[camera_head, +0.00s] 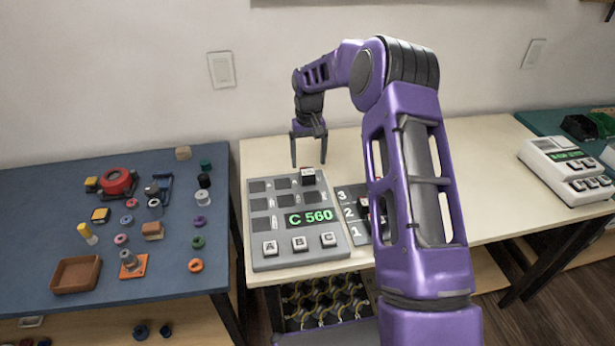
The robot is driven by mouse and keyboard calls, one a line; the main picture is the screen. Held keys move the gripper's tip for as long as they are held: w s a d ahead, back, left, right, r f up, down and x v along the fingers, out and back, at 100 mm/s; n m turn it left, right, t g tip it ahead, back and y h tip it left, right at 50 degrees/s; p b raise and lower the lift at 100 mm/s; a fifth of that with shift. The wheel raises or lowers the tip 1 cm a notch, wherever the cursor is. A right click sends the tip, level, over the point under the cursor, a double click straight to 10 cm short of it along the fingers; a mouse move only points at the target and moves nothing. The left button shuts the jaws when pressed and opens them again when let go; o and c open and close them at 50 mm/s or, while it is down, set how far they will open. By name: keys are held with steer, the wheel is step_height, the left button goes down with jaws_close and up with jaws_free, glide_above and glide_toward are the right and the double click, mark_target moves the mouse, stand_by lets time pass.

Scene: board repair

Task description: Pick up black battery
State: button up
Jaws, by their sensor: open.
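A small dark block with a pale face (308,176) stands at the top right of the grey board (258,222); I cannot tell for sure that it is the black battery. My gripper (308,160) points down with its two fingers apart. It appears just above and behind this block, with nothing visible between the fingers. The board has dark square slots, a green display reading "C 560" and white keys A, B and C. A small black cylinder (204,181) stands at the right of the blue table; what it is is unclear.
My arm hides part of a dark panel (350,218) numbered 1 to 3 beside the board. The blue table (60,220) holds several small parts and a brown tray (75,275). A white keyed device (560,165) sits far right. The cream table (490,190) has free room.

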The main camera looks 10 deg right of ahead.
mark_target(307, 169)
steer(key=f, duration=0.5)
steer(key=shift+w+a, duration=0.2)
steer(key=shift+w, duration=0.05)
jaws_close()
